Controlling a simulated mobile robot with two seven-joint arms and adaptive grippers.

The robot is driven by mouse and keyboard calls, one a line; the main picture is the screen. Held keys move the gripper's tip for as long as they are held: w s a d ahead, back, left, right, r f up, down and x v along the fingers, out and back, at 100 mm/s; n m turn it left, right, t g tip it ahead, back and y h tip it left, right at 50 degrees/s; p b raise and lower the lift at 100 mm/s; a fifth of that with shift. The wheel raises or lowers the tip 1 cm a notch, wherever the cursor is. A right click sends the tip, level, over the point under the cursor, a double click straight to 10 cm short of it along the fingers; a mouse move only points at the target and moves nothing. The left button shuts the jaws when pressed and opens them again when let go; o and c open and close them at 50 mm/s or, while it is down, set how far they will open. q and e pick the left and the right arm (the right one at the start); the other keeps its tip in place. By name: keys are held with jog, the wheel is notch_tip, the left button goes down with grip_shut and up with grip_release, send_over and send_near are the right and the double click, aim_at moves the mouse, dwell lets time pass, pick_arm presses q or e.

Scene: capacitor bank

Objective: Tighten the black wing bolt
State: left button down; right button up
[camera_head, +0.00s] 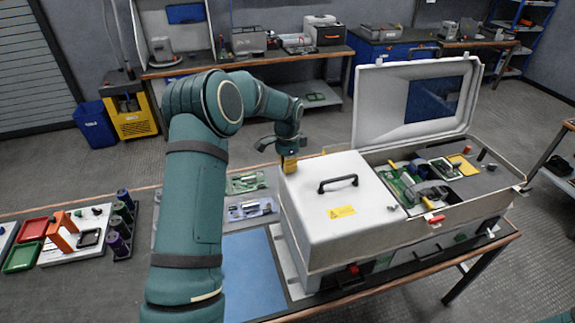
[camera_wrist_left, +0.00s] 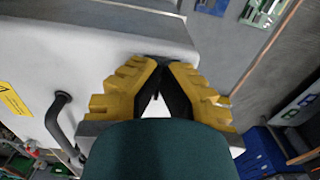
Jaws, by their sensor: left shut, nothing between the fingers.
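My left gripper (camera_head: 290,164) is at the back left corner of the white cover (camera_head: 318,198) of the case. In the left wrist view its yellow-padded fingers (camera_wrist_left: 157,72) are shut with their tips together, at the edge of the white cover (camera_wrist_left: 110,55). I see nothing held between them. I cannot make out the black wing bolt for sure in either view; the fingers may hide it. My right gripper is out of view.
The cover has a black handle (camera_head: 338,183) and a yellow label (camera_head: 342,212). The case's open lid (camera_head: 390,95) stands upright behind a compartment of parts. A blue mat (camera_head: 255,275) lies clear to the left; trays and dark cylinders (camera_head: 118,228) sit farther left.

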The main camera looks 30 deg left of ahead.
pick_arm(q)
jog(key=shift+w+r, duration=0.1)
dwell(0.3)
jog(key=c, duration=1)
grip_release()
notch_tip(320, 180, up, 12)
